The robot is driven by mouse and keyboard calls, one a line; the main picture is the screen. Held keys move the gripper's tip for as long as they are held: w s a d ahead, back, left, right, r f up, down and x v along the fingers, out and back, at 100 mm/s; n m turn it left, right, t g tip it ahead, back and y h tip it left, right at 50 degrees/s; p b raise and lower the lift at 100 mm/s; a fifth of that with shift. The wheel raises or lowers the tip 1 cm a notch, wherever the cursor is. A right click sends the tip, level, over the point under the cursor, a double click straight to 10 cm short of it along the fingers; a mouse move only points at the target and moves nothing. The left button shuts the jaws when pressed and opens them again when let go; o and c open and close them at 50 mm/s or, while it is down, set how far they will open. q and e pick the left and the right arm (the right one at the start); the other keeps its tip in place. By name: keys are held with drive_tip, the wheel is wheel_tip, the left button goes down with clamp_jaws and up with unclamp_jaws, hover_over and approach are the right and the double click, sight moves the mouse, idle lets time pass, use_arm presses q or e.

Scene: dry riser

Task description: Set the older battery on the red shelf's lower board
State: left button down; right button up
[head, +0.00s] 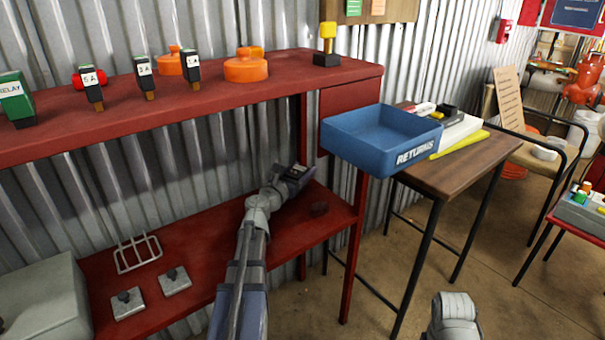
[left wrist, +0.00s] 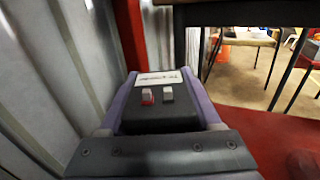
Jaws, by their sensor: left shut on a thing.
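The red shelf has an upper board (head: 200,95) and a lower board (head: 190,275); the lower board also shows in the left wrist view (left wrist: 265,130). My left gripper (head: 290,175) is over the lower board's right end, near the corrugated wall. It is shut on a dark battery (left wrist: 160,112) with a red terminal, a grey terminal and a white label (left wrist: 158,78) too blurred to read. In the head view the battery (head: 297,170) is small and partly hidden. I cannot tell whether its underside touches the board. My right gripper is not in view.
A wire rack (head: 137,253), two grey blocks and a grey box (head: 45,300) are farther left. A blue returns tray (head: 365,145) overhangs the wooden table (head: 475,165) at right. The lower board's middle has free room.

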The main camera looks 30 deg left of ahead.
use_arm(q)
drive_tip(key=shift+f, duration=0.2)
drive_tip(key=shift+c, duration=0.4)
unclamp_jaws()
drive_tip(key=shift+r, duration=0.1)
drive_tip(key=shift+r, duration=0.25)
drive_tip(key=s, duration=1.2)
drive_tip(key=shift+f, duration=0.1)
